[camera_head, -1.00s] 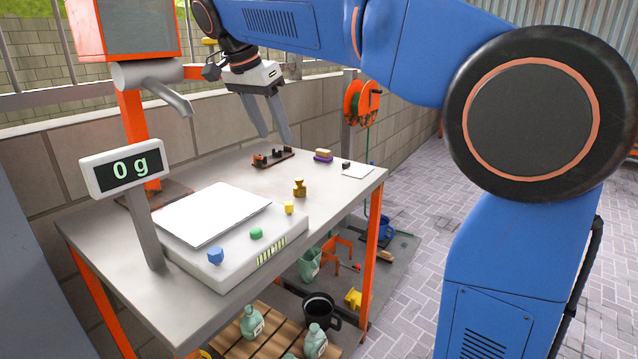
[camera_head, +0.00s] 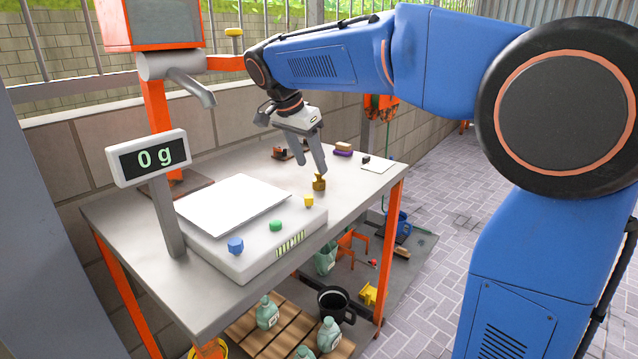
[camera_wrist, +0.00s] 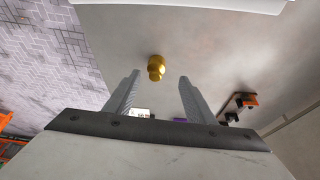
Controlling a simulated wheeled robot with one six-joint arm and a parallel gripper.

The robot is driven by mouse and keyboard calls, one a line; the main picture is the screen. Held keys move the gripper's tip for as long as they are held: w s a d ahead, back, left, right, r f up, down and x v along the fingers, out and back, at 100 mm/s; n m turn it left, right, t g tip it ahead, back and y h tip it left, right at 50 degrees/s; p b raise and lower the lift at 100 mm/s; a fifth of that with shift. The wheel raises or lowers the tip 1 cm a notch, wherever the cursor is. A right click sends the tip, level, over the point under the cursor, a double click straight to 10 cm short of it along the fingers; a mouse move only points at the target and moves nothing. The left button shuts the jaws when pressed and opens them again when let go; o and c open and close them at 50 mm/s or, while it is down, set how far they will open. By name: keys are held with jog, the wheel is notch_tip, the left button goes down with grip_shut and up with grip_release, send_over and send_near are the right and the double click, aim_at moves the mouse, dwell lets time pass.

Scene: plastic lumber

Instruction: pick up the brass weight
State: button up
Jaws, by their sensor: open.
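The brass weight (camera_head: 319,183) is a small golden knobbed piece standing on the grey table, to the right of the scale. My gripper (camera_head: 316,172) is open, pointing down at the weight from above and behind it. In the wrist view the brass weight (camera_wrist: 156,68) sits ahead of the fingertips, roughly midway between the two grey fingers (camera_wrist: 160,76). Nothing is between the fingers, and I see no contact with the weight.
The scale (camera_head: 245,232) has a white plate, coloured knobs and a display (camera_head: 149,157) reading 0 g. Behind my gripper are a dark rack (camera_head: 280,153) and a purple-and-tan brush (camera_head: 343,149). A white card (camera_head: 379,165) lies near the right edge.

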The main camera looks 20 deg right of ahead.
aim_at(316, 174)
jog(key=shift+s+x, duration=0.2)
jog(key=shift+x, duration=1.15)
jog(key=shift+s+x, duration=0.2)
jog(key=shift+x, duration=1.1)
jog(key=shift+d, duration=0.1)
grip_shut()
